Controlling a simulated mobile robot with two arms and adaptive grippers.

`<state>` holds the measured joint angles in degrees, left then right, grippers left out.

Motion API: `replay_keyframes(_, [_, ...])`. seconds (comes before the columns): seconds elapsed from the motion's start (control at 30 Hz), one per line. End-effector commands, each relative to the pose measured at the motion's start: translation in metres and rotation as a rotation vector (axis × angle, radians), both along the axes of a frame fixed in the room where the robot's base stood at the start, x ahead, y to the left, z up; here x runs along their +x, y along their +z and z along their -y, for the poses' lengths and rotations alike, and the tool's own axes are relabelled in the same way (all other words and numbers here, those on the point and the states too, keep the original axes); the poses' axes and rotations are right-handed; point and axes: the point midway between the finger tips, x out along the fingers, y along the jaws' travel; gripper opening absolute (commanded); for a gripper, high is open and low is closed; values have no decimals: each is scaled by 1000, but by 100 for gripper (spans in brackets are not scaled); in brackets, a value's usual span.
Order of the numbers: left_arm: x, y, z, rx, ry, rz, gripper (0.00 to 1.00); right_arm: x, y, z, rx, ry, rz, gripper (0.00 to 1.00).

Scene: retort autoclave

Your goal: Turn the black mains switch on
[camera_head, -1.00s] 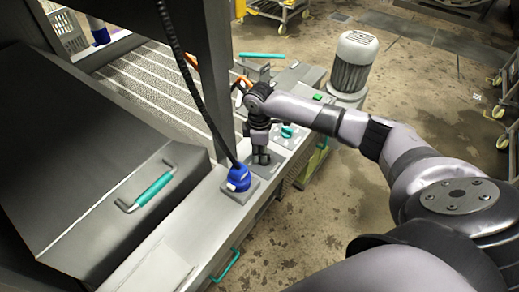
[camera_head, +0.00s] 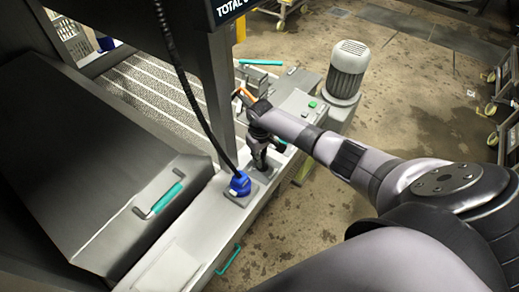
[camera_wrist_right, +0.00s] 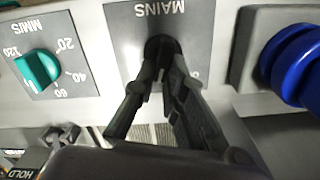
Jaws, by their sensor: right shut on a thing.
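The black mains switch (camera_wrist_right: 162,46) sits on a grey plate marked MAINS (camera_wrist_right: 120,32) in the right wrist view, upside down to the camera. My right gripper (camera_wrist_right: 160,72) is shut on the switch, its fingers on either side of the knob. The fingers hide much of the knob and part of the plate's lettering, so its setting cannot be read. In the head view my right gripper (camera_head: 260,164) is low over the machine's front ledge. My left gripper is not in view.
A blue plug-like part (camera_head: 240,184) with a black cable stands close beside the gripper; a blue knob (camera_wrist_right: 295,65) is close in the wrist view. A teal speed dial (camera_wrist_right: 38,68) lies on the other side. A grey motor (camera_head: 347,70) stands beyond.

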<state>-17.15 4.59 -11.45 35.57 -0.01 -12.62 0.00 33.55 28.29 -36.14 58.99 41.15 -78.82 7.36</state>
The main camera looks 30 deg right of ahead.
Motion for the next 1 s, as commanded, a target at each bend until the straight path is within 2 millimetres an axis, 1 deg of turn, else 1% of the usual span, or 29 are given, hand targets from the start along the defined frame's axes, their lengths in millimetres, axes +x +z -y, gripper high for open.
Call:
replay_keyframes(0.03, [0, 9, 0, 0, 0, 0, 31, 1, 4, -1, 3, -45, 1, 0])
replay_keyframes(0.1, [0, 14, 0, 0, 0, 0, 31, 1, 5, 1, 2, -110, 2, 0])
replay_keyframes(0.3, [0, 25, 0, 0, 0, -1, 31, 1, 4, 3, 2, -269, 3, 0])
replay_keyframes(0.5, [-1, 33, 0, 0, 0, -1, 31, 1, 3, 5, 1, -387, 3, 0])
replay_keyframes(0.7, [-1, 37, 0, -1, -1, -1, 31, 1, 2, 7, 0, -457, 4, 0])
replay_keyframes(1.0, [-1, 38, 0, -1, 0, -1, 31, 1, 2, 8, 0, -489, 6, 0])
